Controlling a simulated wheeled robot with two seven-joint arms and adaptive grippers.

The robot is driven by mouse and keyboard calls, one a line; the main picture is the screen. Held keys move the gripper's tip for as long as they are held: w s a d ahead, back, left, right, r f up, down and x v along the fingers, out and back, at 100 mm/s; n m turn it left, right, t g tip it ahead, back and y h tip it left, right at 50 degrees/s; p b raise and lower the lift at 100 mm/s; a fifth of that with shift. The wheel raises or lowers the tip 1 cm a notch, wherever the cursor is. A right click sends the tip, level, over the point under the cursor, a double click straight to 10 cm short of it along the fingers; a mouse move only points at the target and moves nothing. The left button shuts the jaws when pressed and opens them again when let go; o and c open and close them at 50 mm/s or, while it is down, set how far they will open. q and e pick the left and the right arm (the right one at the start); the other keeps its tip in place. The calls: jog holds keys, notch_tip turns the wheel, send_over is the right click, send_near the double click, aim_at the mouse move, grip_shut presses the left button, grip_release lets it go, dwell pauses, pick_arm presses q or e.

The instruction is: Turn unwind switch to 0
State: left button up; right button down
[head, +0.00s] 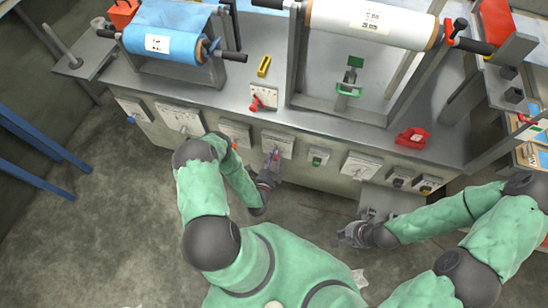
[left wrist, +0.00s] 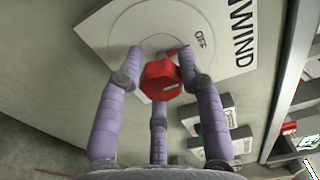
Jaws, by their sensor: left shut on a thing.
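The unwind switch is a red knob (left wrist: 160,80) with a small white mark, on a white plate (left wrist: 112,28) lettered "WIND" and "OFF" in the left wrist view. My left gripper (left wrist: 162,72) has its purple-grey fingers closed around the knob, which shows between them. In the head view my left gripper (head: 272,160) is at the front of the bench, just below a white plate (head: 278,143); it hides the knob there. My right gripper (head: 347,234) is away from the bench front, low over the floor; its finger opening is too small to tell.
A blue film roll (head: 165,42) and a white roll (head: 372,18) sit above the bench top. A red item (head: 412,138) lies near the bench's front edge.

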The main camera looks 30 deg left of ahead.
pick_arm(q)
jog(key=shift+w+a+r, duration=0.15)
jog(key=shift+a+r, duration=0.05)
jog(key=shift+a, duration=0.3)
jog(key=o, duration=1.1)
jog(key=shift+o, duration=0.2)
jog(key=shift+d+f, duration=0.1)
jog(key=shift+d, duration=0.1)
jog(key=shift+s, duration=0.3)
jog(key=v, duration=1.1)
jog(key=shift+s, duration=0.3)
jog(key=shift+d, duration=0.15)
